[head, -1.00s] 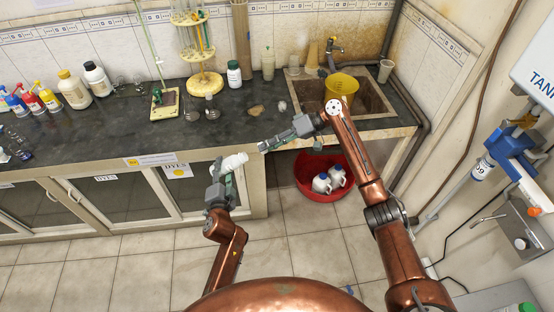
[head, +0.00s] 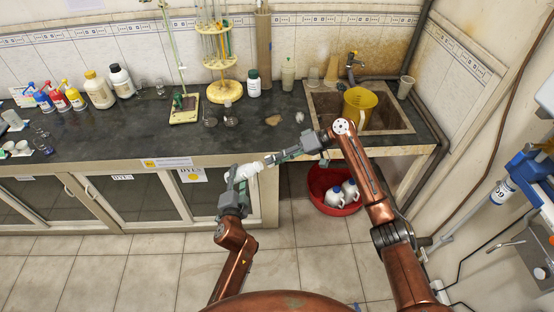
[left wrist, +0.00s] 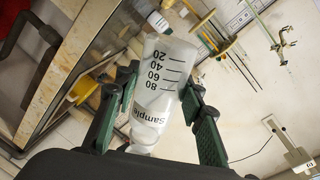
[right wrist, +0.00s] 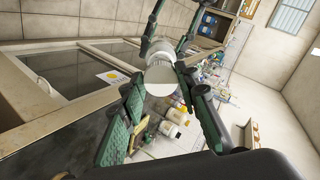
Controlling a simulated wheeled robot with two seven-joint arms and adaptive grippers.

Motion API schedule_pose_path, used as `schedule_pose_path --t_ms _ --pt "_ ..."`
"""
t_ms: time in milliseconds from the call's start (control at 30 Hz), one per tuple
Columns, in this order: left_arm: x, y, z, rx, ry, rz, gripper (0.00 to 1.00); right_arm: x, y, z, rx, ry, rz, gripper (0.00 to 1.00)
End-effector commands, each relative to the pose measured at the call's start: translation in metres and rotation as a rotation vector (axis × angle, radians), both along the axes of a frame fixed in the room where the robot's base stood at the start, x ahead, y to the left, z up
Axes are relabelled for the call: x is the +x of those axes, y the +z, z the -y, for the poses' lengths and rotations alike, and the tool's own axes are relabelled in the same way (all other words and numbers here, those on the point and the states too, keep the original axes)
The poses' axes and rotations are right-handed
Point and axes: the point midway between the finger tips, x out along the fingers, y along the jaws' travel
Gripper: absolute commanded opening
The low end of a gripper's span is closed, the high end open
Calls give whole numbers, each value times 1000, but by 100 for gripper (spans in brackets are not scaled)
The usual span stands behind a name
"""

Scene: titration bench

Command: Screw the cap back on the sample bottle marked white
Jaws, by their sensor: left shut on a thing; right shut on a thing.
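The sample bottle (head: 243,172) is translucent white and lies tilted in my left gripper (head: 232,181), in the air before the bench front. The left wrist view shows the bottle (left wrist: 160,75) with "Sample" and volume marks between the fingers. My right gripper (head: 270,160) is shut on a small white cap, which shows in the right wrist view as a pale round piece (right wrist: 160,76) between its fingertips. I cannot tell whether the two touch or whether threads engage; the fingers hide part of the join.
The dark bench (head: 130,130) behind carries coloured bottles, a burette stand (head: 185,108) and a pipette rack (head: 222,90). A yellow jug (head: 357,108) stands in the sink. A red tub (head: 322,180) with white jugs is on the floor below. The air around both grippers is open.

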Motion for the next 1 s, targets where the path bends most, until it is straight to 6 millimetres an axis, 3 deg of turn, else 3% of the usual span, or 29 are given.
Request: schedule_pose_path --t_ms 1000 --pt "0 0 0 0 0 0 3 0 -4 -8 -1 0 0 5"
